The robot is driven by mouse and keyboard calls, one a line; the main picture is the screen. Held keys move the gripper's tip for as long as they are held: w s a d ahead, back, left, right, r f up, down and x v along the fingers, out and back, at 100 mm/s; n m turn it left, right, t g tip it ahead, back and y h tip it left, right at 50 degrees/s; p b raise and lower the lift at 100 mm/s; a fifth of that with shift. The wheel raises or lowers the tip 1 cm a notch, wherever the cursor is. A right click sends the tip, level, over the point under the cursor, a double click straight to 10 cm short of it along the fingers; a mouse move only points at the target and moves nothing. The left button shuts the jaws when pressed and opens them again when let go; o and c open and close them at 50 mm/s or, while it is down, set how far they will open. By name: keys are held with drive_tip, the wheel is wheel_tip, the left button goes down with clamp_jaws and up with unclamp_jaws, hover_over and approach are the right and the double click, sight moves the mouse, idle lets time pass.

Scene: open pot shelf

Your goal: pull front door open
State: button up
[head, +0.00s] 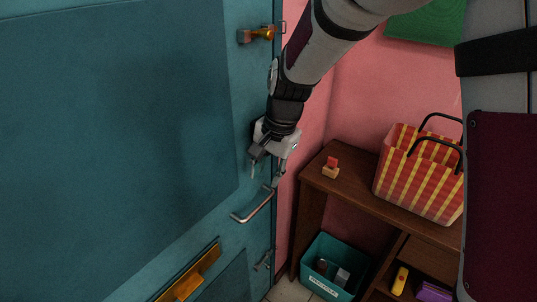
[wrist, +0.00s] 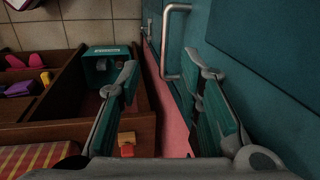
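The teal front door (head: 130,130) fills the left of the head view and the right of the wrist view (wrist: 265,60). I see no clear gap at its edge. Its silver bar handle (head: 256,208) sticks out near that edge; in the wrist view the handle (wrist: 167,45) lies ahead of the fingertips, its near end between them in the picture. My gripper (head: 268,172) points down, just above the handle and close to the door. In the wrist view my gripper (wrist: 166,82) is open with nothing between its fingers. I cannot tell whether a finger touches the door.
A brass latch (head: 258,34) sits higher on the door, a yellow mail slot (head: 190,273) lower. A brown shelf (head: 345,185) stands to the right with a red-yellow striped bag (head: 418,180) and a small block (head: 331,169). A teal bin (head: 332,262) is below.

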sight(257, 208)
drive_tip(key=x, duration=0.5)
drive_tip(key=w+b+x, duration=0.1)
drive_tip(key=x, duration=1)
drive_tip(key=shift+w, duration=0.4)
drive_tip(key=shift+c, duration=0.6)
clamp_jaws()
